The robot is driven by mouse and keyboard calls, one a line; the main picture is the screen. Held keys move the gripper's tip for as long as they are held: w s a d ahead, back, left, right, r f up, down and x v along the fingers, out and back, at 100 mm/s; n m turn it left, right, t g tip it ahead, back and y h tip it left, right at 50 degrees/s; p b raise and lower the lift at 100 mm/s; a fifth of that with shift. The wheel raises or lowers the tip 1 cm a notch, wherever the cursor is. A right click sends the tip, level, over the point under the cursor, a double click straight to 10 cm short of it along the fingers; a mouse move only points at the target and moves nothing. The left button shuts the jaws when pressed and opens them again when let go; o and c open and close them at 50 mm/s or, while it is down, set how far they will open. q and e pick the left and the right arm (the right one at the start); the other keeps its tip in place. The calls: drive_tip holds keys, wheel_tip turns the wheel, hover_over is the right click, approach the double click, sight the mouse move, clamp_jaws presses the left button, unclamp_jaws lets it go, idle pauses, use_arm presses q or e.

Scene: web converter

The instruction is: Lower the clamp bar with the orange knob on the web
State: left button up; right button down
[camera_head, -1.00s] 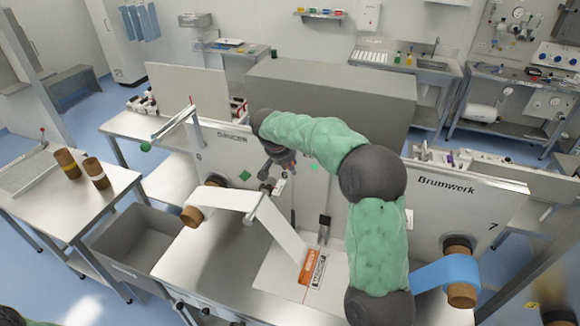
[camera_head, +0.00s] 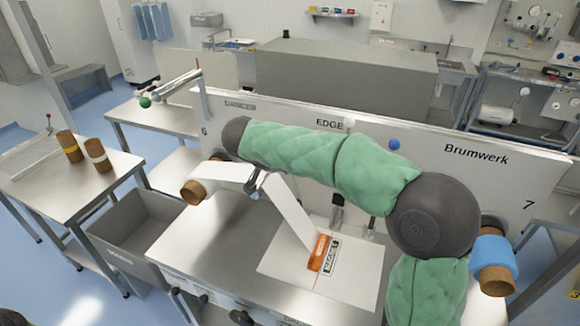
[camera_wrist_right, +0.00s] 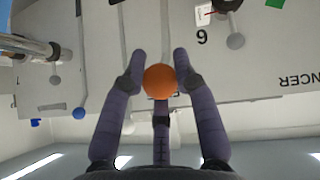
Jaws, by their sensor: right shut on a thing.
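The orange knob (camera_wrist_right: 159,82) is a round ball between the fingers of my right gripper (camera_wrist_right: 159,68) in the right wrist view. The gripper is shut on it. In the head view my right arm reaches left across the machine, and the gripper and knob are hidden there. I cannot make out the clamp bar clearly. The white web (camera_head: 290,211) runs from the roll on a brown core (camera_head: 194,192) over a roller and slopes down to the pale plate (camera_head: 360,283). My left gripper is out of view.
Dark-handled levers (camera_head: 337,213) stand behind the plate. The upright machine panel (camera_head: 475,165) is close behind my right arm. A blue roll (camera_head: 494,257) sticks out at right. A grey bin (camera_head: 140,245) stands at left.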

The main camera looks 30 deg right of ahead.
drive_tip(key=s+a+f+t+h+b, duration=0.2)
drive_tip(key=s+a+f+b, duration=0.7)
drive_tip(key=b, duration=0.8)
drive_tip(key=shift+s+a+f+h, duration=0.3)
drive_tip(key=shift+a+f, duration=0.7)
drive_tip(key=shift+a, duration=0.1)
drive_tip(key=c, duration=0.9)
unclamp_jaws()
drive_tip(key=shift+c, duration=0.2)
drive_tip(key=shift+a+r, duration=0.1)
drive_tip(key=v, duration=1.1)
drive_tip(key=shift+s+a, duration=0.3)
drive_tip(key=shift+s, duration=0.05)
